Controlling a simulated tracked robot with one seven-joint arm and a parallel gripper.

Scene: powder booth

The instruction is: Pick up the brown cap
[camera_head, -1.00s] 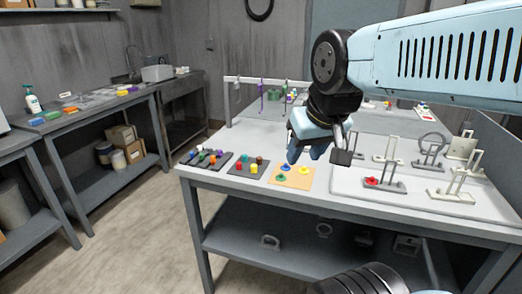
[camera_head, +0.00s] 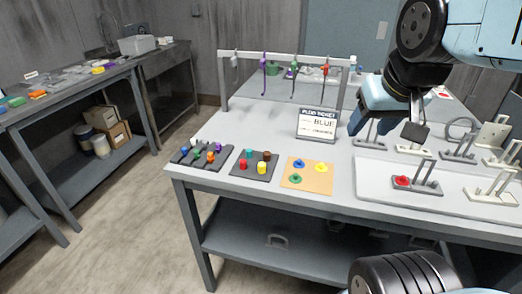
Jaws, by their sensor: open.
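The brown cap (camera_head: 267,156) sits at the back right of a dark grey board (camera_head: 252,164) on the table. A teal cap (camera_head: 248,153) is beside it, with a red cap (camera_head: 243,164) and a yellow cap (camera_head: 261,168) in front. My gripper (camera_head: 388,128) is open and above the right part of the table. It is well to the right of the brown cap and apart from it. Nothing shows between its fingers. The brown cap is not covered by the arm.
A board with several coloured pieces (camera_head: 203,156) lies to the left. An orange board (camera_head: 306,180) with three coloured pieces lies to the right. A rack (camera_head: 288,56) holds hanging tools. A white tray (camera_head: 372,183) with metal fixtures is at right.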

